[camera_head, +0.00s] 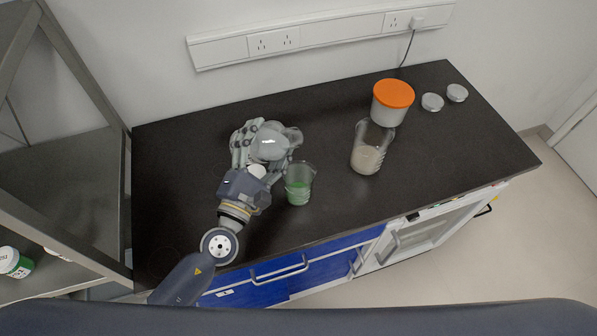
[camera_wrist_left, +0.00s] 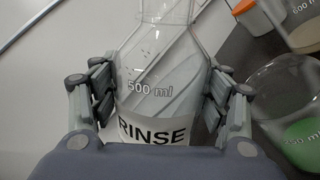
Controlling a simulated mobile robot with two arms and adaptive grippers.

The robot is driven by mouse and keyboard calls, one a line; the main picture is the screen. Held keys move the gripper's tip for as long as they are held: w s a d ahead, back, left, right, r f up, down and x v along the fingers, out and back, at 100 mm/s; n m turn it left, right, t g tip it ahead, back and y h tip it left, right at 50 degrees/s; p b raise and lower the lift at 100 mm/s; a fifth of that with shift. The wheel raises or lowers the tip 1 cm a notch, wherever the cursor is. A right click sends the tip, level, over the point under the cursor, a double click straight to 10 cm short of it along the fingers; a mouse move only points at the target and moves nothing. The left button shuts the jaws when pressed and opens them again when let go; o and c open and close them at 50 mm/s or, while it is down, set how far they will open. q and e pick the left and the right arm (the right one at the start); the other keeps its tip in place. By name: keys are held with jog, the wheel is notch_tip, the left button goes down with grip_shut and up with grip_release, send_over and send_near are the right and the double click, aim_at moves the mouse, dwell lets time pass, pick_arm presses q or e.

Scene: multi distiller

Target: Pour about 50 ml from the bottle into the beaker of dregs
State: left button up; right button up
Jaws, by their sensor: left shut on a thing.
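The bottle (camera_head: 270,148) is clear, with "500 ml" and a "RINSE" label in the left wrist view (camera_wrist_left: 155,85). My left gripper (camera_head: 266,142) is shut around its body, a finger on each side. The bottle looks roughly upright; whether it touches the counter I cannot tell. A small beaker (camera_head: 299,184) with green liquid stands just right of the gripper; it also shows in the left wrist view (camera_wrist_left: 292,105). A larger beaker (camera_head: 367,153) with cloudy beige liquid stands further right. No label shows which one holds dregs. My right gripper is out of view.
A white tub with an orange lid (camera_head: 392,94) stands behind the larger beaker. Two small metal discs (camera_head: 432,102) (camera_head: 457,92) lie to its right. The dark counter (camera_head: 455,150) is clear at the right. A metal shelf (camera_head: 70,150) stands at the left.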

pick_arm(q)
jog(key=shift+w+a+f+m+b, duration=0.1)
jog(key=shift+f+m+b, duration=0.05)
jog(key=shift+m+b, duration=0.2)
dwell(0.3)
jog(key=shift+w+a+r+m, duration=0.15)
jog(key=shift+r+m, duration=0.3)
jog(key=shift+m, duration=0.5)
dwell(1.6)
jog(key=shift+a+f+m+h+b, duration=0.15)
jog(key=shift+f+m+h+b, duration=0.4)
jog(key=shift+m, duration=0.45)
dwell(1.5)
jog(key=shift+w+a+f+m+h+b, duration=0.15)
jog(key=shift+f+m+h+b, duration=0.4)
jog(key=shift+m+b, duration=0.4)
dwell(1.3)
